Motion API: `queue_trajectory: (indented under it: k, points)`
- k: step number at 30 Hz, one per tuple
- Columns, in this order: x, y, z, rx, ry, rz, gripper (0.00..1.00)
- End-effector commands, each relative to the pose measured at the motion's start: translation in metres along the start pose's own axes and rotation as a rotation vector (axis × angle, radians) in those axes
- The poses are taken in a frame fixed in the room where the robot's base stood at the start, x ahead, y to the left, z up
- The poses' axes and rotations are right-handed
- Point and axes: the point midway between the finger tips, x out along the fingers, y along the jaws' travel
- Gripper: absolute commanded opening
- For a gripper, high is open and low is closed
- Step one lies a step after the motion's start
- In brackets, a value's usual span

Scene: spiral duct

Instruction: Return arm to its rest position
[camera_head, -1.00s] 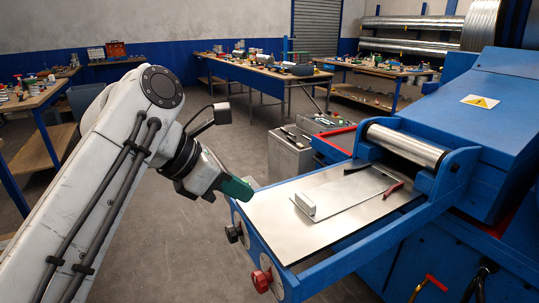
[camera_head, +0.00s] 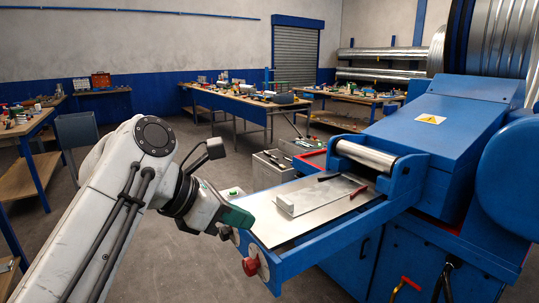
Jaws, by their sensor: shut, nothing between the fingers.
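My gripper (camera_head: 238,218), with green fingers, is at the end of my white arm in the lower left of the view. It is shut and empty. Its tips show at the left edge of the blue machine's flat metal feed table (camera_head: 270,234); I cannot tell whether they touch it. A flat metal plate with a small upright block (camera_head: 285,204) lies on that table, to the right of my gripper.
The blue machine (camera_head: 455,125) with its steel roller (camera_head: 367,158) fills the right side. A red knob (camera_head: 250,266) sticks out at the front. Workbenches (camera_head: 236,103) with tools stand behind. Grey boxes (camera_head: 272,168) stand behind the feed table. Grey floor is free behind my arm.

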Motion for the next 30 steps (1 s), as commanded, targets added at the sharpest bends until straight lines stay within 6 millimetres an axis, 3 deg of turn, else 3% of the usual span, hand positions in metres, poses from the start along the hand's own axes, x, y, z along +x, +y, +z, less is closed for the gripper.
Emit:
queue_trajectory:
  k: [5, 11, 17, 21, 24, 26, 30]
  points:
    - [0.024, -0.004, 0.028, -0.007, -0.126, -0.010, 0.00]
    - [0.059, -0.014, 0.077, -0.045, -0.353, -0.036, 0.00]
    - [0.096, -0.037, 0.157, -0.196, -0.768, -0.109, 0.00]
    - [0.105, -0.051, 0.205, -0.448, -1.148, -0.197, 0.00]
    - [0.107, -0.053, 0.216, -0.683, -1.384, -0.260, 0.00]
    - [0.110, -0.051, 0.212, -0.844, -1.507, -0.294, 0.00]
    - [0.131, -0.047, 0.177, -1.268, -1.735, -0.349, 0.00]
